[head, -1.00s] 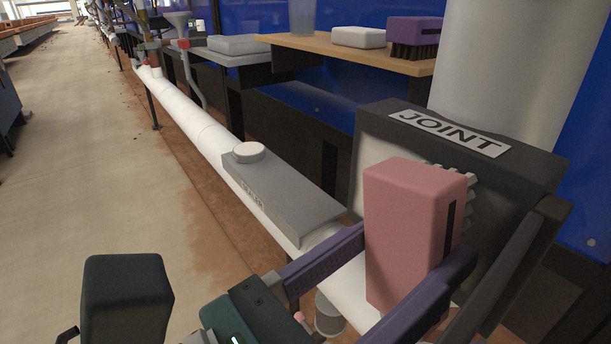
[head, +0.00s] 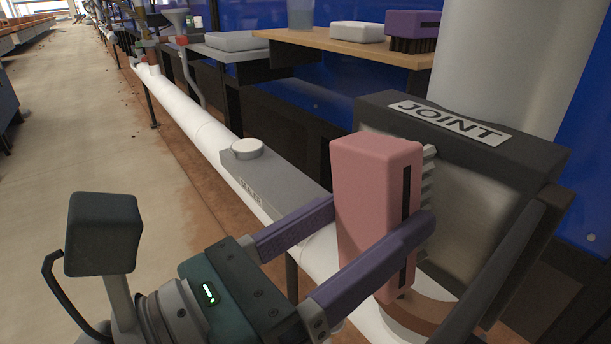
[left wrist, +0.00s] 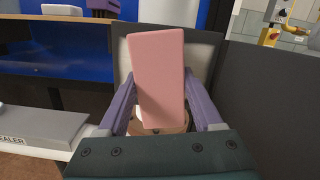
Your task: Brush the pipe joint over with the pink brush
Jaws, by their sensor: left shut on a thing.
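The pink brush (head: 370,170) is a tall block held upright, with pale bristles on its right side facing the joint. My left gripper (head: 378,218) is shut on it, one purple finger on each side; it also shows in the left wrist view (left wrist: 165,118). The pipe joint has a dark housing with a plate reading JOINT (head: 450,120) and a pale face (head: 465,200) beside the bristles. A brown band (head: 425,312) shows below the brush. I cannot tell whether the bristles touch the face. The brush hides part of the joint. My right gripper is not in view.
A grey box (head: 285,178) lettered SEALER, with a round cap, sits along the white pipe (head: 200,125). A wooden shelf (head: 335,44) behind holds a white block (head: 357,32) and a purple brush (head: 412,28). The floor at left is clear.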

